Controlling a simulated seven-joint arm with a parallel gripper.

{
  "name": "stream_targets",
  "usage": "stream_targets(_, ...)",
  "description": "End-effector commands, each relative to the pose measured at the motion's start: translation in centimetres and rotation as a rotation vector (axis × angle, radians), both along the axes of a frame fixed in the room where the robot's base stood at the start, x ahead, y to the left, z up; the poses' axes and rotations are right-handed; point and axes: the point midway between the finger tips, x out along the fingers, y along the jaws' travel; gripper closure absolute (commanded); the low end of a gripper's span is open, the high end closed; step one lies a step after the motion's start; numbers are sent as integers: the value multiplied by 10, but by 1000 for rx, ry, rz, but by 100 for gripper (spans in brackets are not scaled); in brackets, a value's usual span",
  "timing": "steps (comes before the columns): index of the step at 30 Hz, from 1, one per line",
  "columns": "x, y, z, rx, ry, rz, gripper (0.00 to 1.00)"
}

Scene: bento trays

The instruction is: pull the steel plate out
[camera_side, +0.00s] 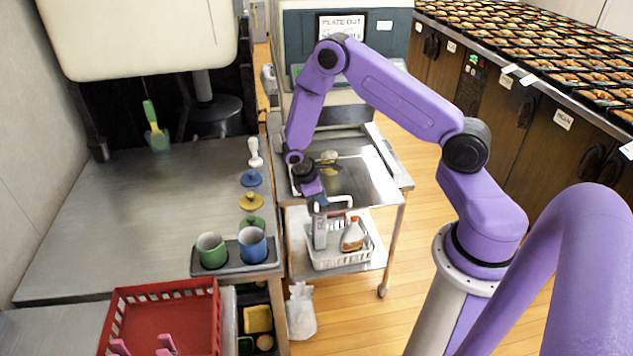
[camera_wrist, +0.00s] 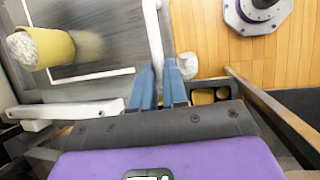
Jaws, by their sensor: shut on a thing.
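The steel plate (camera_side: 350,183) is a shiny sheet at the top of the metal cart, below the machine. A white bar handle (camera_side: 342,199) shows at its near edge. My gripper (camera_side: 318,207) is at this handle, at the plate's near-left side. In the wrist view, the blue fingers of my gripper (camera_wrist: 160,83) are shut on the white handle (camera_wrist: 153,35), which runs between them. The grey plate (camera_wrist: 100,50) lies to their left there. The fingertips are small in the side view, and the arm hides part of the plate's left side.
A yellow item (camera_side: 328,157) sits on the plate's far part; it also shows in the wrist view (camera_wrist: 55,48). A white basket (camera_side: 340,258) with bottles is on the cart's lower shelf. The counter (camera_side: 130,205) borders the cart's left. Wooden floor (camera_side: 415,190) is clear to the right.

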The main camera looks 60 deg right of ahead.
Motion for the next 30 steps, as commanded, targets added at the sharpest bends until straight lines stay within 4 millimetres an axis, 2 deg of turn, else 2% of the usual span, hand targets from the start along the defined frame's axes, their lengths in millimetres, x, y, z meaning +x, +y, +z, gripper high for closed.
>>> stream_targets(1,-11,11,1,-2,6,6,100)
stream_targets(6,-42,41,1,-3,5,5,100)
stream_targets(15,-80,79,1,-3,3,1,100)
stream_targets(21,-92,91,0,-3,1,-1,100)
stream_targets(30,-95,94,0,-3,0,-4,100)
